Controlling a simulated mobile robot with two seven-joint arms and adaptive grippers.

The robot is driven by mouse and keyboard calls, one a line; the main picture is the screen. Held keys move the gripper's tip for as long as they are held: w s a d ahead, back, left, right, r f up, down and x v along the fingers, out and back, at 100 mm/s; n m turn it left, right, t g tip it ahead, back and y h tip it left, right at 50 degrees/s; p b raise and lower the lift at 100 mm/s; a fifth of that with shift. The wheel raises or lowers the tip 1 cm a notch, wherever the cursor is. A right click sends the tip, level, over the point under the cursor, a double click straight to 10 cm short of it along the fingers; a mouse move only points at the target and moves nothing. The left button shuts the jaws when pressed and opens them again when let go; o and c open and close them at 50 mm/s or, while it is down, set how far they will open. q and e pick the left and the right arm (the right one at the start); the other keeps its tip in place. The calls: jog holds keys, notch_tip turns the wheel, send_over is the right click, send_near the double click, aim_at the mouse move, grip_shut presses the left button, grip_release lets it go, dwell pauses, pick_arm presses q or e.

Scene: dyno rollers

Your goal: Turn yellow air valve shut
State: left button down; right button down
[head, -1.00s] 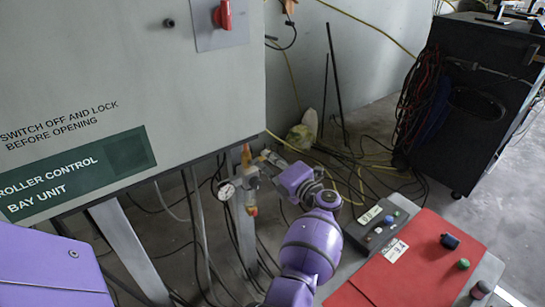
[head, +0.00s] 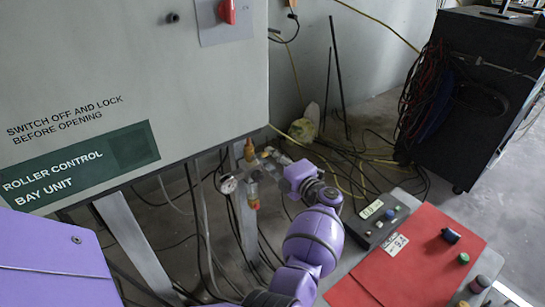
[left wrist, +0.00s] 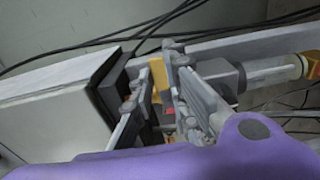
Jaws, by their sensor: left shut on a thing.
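The yellow air valve (head: 249,151) is on the pipe fittings below the grey cabinet's right corner. Its yellow handle stands roughly upright in the head view. My left gripper (head: 265,163) reaches it from the right. In the left wrist view, the yellow handle (left wrist: 157,73) shows between the fingers of my left gripper (left wrist: 160,92), which is shut on it. The fingers hide part of the valve. A round pressure gauge (head: 229,185) sits just left of the valve. My right gripper is not in view.
The grey roller control cabinet (head: 130,60) fills the upper left, above the valve. A black cart (head: 470,100) is at the back right. Loose cables (head: 370,165) lie on the floor behind my arm.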

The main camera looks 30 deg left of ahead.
pick_arm(q)
jog(key=c, duration=1.7)
grip_release()
jog(key=shift+d, duration=0.15)
jog(key=v, duration=1.1)
jog(key=shift+s+d, duration=0.2)
jog(key=shift+d, duration=0.15)
